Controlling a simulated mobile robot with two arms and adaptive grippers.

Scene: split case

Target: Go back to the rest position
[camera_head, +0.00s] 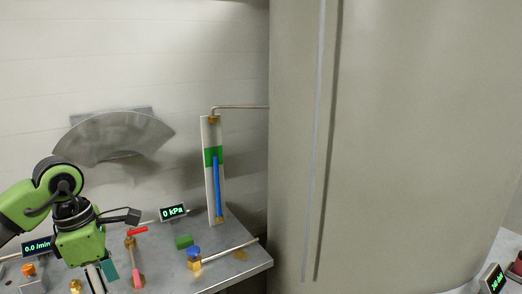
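My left arm, green and black, comes in from the left in the head view. My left gripper (97,277) points down at the lower left, over the grey metal bench (220,277). Its fingertips are cut off or hidden at the bottom edge, so I cannot tell whether it is open or shut. No held object can be made out. My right gripper is not in view.
A gauge panel (212,180) stands behind. A large grey cylinder (420,130) fills the right.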

